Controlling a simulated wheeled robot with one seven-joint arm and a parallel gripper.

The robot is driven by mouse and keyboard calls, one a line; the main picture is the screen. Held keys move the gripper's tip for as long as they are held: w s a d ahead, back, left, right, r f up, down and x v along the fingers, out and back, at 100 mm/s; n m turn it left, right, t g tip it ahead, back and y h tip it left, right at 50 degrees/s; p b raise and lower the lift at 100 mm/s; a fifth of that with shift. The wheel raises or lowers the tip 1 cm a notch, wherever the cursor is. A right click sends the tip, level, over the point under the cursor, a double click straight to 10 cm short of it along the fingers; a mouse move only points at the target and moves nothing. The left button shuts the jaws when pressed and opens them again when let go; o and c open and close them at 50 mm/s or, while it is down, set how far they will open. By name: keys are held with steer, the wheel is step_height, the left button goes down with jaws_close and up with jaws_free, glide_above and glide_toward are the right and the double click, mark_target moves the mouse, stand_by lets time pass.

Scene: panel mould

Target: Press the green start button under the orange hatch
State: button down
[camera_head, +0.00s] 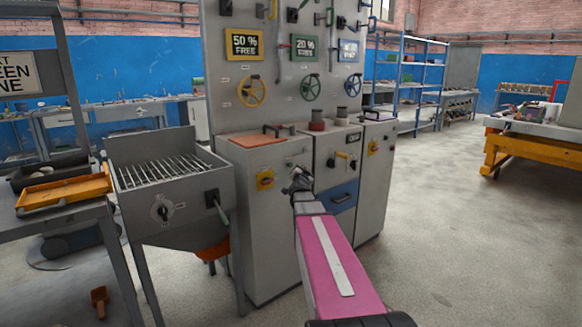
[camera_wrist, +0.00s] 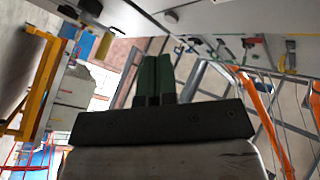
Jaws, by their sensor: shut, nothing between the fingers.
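The orange hatch (camera_head: 258,140) lies closed and flat on top of the left grey cabinet (camera_head: 265,230), with a dark handle at its back edge. No green start button shows, and what is under the hatch is hidden. My gripper (camera_head: 297,177) is in front of the cabinet's upper right part, lower in the picture than the hatch and to its right. In the wrist view my gripper (camera_wrist: 157,62) has its two dark green fingers together, with nothing held. I cannot tell whether it touches the cabinet front.
A grill-topped bin (camera_head: 165,205) stands to the left. Behind rises a grey panel (camera_head: 290,100) with yellow, green and blue handwheels. The floor (camera_head: 450,220) on the right is clear.

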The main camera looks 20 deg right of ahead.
steer(key=shift+w+a, duration=0.25)
steer(key=shift+w, duration=0.5)
steer(key=shift+w+a, duration=0.3)
steer(key=shift+w, duration=0.45)
steer(key=shift+w+a, duration=0.25)
steer(key=shift+w, duration=0.5)
steer(key=shift+w, duration=0.15)
steer(key=shift+w+a, duration=0.15)
steer(key=shift+w, duration=0.1)
steer(key=shift+w+a, duration=0.15)
steer(key=shift+w, duration=0.3)
stand_by(1.3)
steer(key=shift+s, duration=0.1)
steer(key=shift+s+d, duration=0.3)
steer(key=shift+s, duration=0.45)
steer(key=shift+s, duration=0.1)
steer(key=s, duration=0.1)
steer(key=s+d, duration=0.1)
steer(key=s, duration=0.2)
steer(key=shift+s+d, duration=0.25)
steer(key=shift+d, duration=0.1)
